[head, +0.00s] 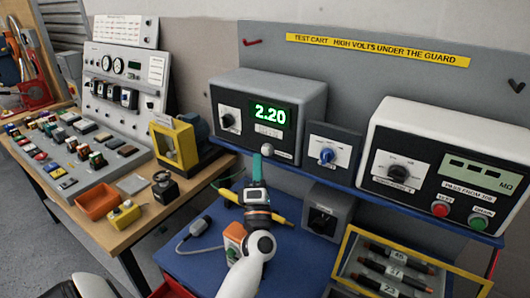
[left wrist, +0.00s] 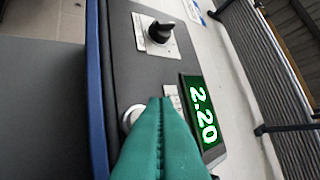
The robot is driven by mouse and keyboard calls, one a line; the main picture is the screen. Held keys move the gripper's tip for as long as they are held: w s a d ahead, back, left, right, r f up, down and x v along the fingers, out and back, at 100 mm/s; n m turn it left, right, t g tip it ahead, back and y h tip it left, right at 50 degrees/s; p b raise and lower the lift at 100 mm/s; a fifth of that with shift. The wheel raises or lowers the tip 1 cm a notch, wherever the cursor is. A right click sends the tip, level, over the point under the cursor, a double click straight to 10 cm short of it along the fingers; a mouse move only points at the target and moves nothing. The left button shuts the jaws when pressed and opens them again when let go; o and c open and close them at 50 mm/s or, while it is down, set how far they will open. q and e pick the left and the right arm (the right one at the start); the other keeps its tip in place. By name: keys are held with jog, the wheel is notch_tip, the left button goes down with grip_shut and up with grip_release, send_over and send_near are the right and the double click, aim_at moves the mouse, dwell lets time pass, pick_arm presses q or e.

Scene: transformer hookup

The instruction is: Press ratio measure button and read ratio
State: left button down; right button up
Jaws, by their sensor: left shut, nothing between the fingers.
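The ratio meter (head: 268,88) is a dark grey box on the blue shelf of the test cart. Its green display (head: 270,114) reads 2.20, and the same 2.20 shows sideways in the left wrist view (left wrist: 201,112). A round pale button (head: 267,150) sits low on its front panel, and a black knob (head: 227,121) is at its left. My left gripper (head: 257,158) is shut and empty, its teal fingertips just left of the button in the head view. In the left wrist view the fingers (left wrist: 158,104) partly cover the button (left wrist: 129,117); contact cannot be told. My right gripper is not in view.
A blue-knobbed box (head: 333,147) and a white insulation meter (head: 445,150) stand to the right. A clear-topped yellow case (head: 347,241) lies below them. A wooden bench (head: 107,232) with an orange tray (head: 97,202) and a yellow-framed device (head: 172,143) is at the left.

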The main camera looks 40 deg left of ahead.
pick_arm(q)
jog(key=s, duration=0.5)
jog(key=shift+s+d+p, duration=0.3)
jog(key=shift+s+d, duration=0.05)
jog(key=shift+s, duration=0.05)
jog(key=shift+f, duration=0.1)
dwell(0.6)
